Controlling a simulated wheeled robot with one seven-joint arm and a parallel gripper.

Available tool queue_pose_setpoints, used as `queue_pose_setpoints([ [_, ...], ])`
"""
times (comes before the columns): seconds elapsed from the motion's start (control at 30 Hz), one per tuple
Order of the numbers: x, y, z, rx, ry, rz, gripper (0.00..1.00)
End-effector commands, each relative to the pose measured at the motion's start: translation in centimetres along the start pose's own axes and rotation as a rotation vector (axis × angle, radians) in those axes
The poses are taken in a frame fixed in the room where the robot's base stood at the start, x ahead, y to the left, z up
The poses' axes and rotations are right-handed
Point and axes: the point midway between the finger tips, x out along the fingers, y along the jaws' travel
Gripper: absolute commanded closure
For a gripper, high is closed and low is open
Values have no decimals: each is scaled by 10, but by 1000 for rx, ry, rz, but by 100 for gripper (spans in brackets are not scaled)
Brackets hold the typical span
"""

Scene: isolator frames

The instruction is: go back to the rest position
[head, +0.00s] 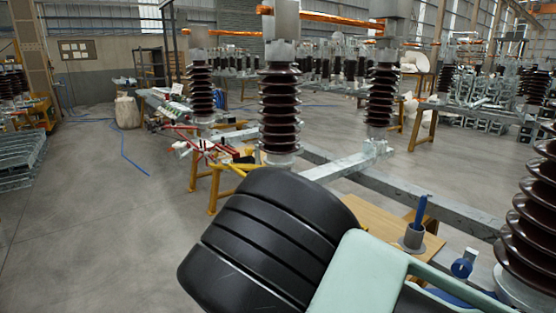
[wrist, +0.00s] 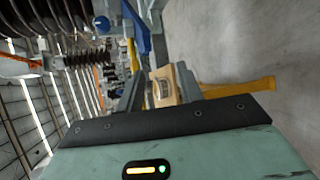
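My gripper (wrist: 162,82) shows in the wrist view, with two grey fingers standing apart beyond the black strip and mint-green body. A tan block-like thing (wrist: 163,92) with a dark mark shows between the fingers. I cannot tell its distance, and no firm grip on it is visible. In the head view, my black and mint-green arm fills the lower middle. The gripper's fingers do not show there.
Brown ribbed insulators (head: 279,110) stand on a grey steel frame (head: 420,190). Yellow trestles (head: 215,190) stand below. Floor (head: 90,220) at left is clear.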

Motion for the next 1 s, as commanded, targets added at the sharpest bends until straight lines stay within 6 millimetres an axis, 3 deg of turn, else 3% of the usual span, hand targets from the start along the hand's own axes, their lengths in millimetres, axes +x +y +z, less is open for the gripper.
queue_pose_setpoints([
  [0.17,8,8,42,-153,-50,-350,64],
  [0.5,-28,42,136,-328,99,-881,64],
  [0.8,-47,82,219,-352,388,-1111,64],
  [1.0,-43,91,249,-335,529,-1130,64],
])
